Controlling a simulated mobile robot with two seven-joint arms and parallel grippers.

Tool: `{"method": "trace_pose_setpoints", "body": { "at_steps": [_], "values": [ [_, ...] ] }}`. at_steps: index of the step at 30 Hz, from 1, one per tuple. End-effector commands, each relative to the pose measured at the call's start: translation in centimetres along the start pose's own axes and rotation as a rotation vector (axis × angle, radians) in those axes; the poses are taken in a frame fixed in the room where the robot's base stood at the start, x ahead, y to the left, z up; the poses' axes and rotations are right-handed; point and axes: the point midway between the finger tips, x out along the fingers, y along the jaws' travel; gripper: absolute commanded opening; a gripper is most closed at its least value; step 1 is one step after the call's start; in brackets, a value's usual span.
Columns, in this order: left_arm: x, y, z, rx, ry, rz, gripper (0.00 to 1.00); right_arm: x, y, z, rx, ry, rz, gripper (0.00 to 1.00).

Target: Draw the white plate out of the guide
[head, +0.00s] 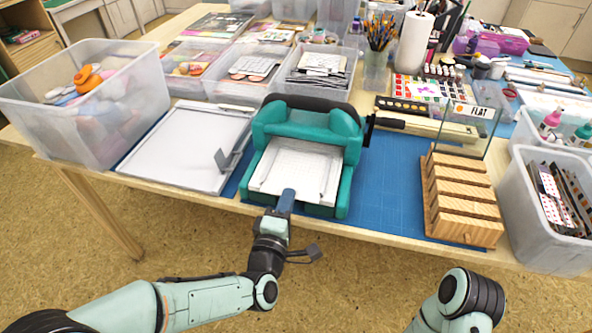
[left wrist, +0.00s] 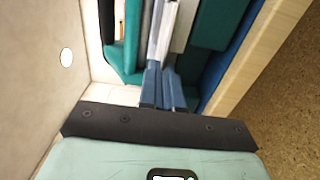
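The white plate (head: 297,168) lies flat in the guide of a teal press (head: 347,185), between its two side rails, with its far end under the teal roller housing (head: 305,123). My left gripper (head: 287,197) is at the middle of the plate's near edge. In the left wrist view its blue fingers (left wrist: 164,85) are close together, with a thin pale strip beyond them; the contact with the plate is partly hidden. My right arm shows at the lower right in the head view, but its gripper is out of frame.
A paper trimmer (head: 185,148) lies left of the press. A wooden slotted rack (head: 462,200) with a clear panel marked FLAT stands on the right. A black crank handle (head: 390,123) sticks out on the press's right. Blue mat (head: 392,185) is bare between press and rack.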

Motion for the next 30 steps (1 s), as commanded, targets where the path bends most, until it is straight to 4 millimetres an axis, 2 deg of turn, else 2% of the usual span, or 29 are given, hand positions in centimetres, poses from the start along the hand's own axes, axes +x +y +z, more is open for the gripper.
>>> {"method": "trace_pose_setpoints", "body": {
  "at_steps": [30],
  "values": [
    [-6.2,0.0,0.0,0.000,0.000,0.001,0.00,0.8,0.1,-0.1,0.000,-0.001,0.001,0.55]
  ]
}}
